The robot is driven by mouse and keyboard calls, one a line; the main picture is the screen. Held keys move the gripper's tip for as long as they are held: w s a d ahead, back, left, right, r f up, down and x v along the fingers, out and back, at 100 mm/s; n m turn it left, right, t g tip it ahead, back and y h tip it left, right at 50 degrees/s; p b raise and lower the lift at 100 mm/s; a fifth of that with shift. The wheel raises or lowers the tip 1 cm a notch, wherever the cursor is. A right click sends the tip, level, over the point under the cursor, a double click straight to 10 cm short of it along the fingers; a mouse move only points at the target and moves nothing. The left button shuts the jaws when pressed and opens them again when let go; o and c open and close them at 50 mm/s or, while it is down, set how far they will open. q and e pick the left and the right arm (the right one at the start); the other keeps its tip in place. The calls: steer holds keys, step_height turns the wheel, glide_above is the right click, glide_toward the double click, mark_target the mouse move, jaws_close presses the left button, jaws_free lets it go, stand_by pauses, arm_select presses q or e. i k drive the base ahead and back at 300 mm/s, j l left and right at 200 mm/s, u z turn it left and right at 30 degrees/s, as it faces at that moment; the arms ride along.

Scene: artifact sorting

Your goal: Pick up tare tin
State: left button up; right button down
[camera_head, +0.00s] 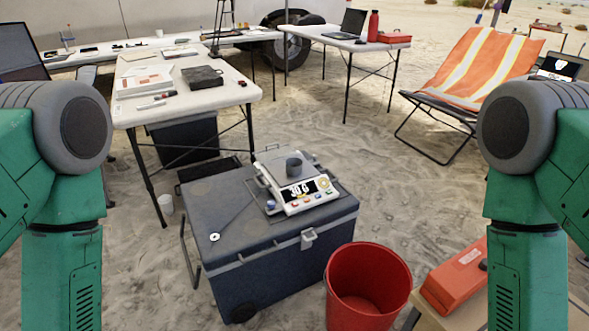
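A small dark grey cylindrical tin (293,167), which looks like the tare tin, stands upright on the pan of a white digital scale (291,187). The scale's lit display reads about 30 g. The scale sits on the lid of a dark blue cooler box (282,258). My two green arms show at the left and right edges of the view, with the cooler between them. Neither gripper shows, so I cannot tell whether they are open or shut.
A red bucket (366,258) stands in front of the cooler at the right. A red toolbox (456,280) lies right of it. A white folding table (235,95) is behind at the left, an orange deck chair (487,65) at the right. Sand behind the cooler is mostly clear.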

mark_target(292, 171)
steer(key=i+j+z, duration=0.1)
steer(key=i+z, duration=0.3)
steer(key=i+j+z, duration=0.15)
steer(key=z, duration=0.2)
steer(key=i+j+z, duration=0.2)
steer(key=j+z, duration=0.2)
steer(key=i+j+z, duration=0.2)
steer(key=z, duration=0.2)
